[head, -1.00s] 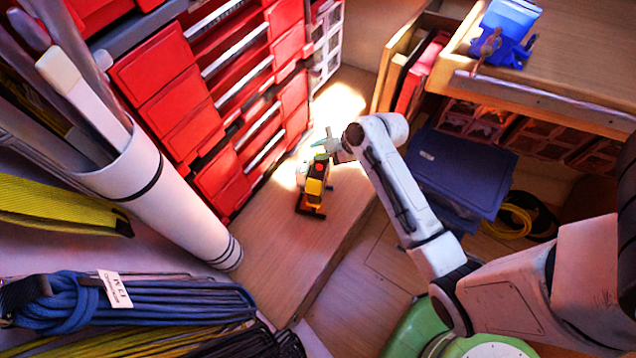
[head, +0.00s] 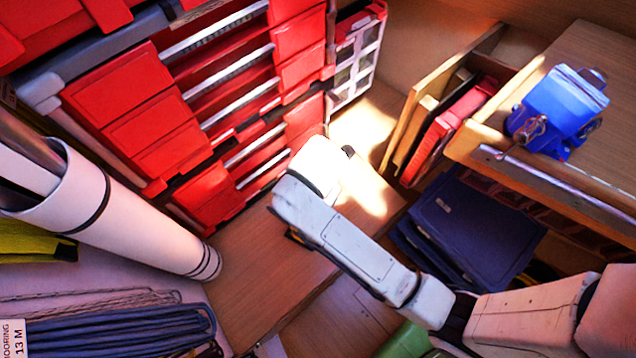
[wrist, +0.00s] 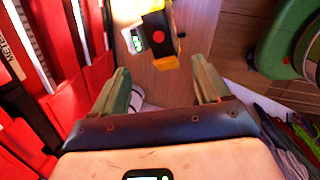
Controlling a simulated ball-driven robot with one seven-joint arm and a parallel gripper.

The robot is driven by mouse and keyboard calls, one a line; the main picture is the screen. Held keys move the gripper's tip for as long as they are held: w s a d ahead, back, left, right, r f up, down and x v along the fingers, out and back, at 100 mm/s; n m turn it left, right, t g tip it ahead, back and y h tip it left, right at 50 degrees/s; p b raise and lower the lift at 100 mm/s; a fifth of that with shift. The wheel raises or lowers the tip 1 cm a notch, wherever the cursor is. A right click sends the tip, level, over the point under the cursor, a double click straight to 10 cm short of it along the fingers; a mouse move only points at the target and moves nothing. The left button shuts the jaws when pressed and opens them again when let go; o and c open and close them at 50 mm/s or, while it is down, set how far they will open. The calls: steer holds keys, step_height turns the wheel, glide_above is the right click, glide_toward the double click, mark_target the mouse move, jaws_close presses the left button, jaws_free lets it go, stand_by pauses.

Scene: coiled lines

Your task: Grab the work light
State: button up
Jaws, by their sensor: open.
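The work light (wrist: 155,36), a yellow and black thing with a red dot and a small lit green panel, shows at the top middle of the wrist view. It stands on the wooden surface, beyond my fingertips and roughly between their lines, cut off by the top edge. My gripper (wrist: 160,76) is open, with its two green fingers apart and nothing between them. In the head view my arm hides both the work light and the gripper fingers.
Red drawer cabinets (head: 150,120) stand close on the left. A white tube (head: 115,215) and blue coiled line (head: 120,325) lie at lower left. A blue vise (head: 560,105) sits on the bench at right, above blue bins (head: 475,225). Wooden surface (head: 260,290) is bare in front.

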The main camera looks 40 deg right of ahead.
steer(key=f, duration=0.3)
steer(key=w+f, duration=0.1)
steer(key=f, duration=0.3)
steer(key=w+d+f, duration=0.1)
steer(key=f, duration=0.2)
steer(key=shift+f, duration=0.25)
steer(key=shift+c, duration=0.3)
jaws_close()
stand_by(0.5)
steer(key=shift+r, duration=0.1)
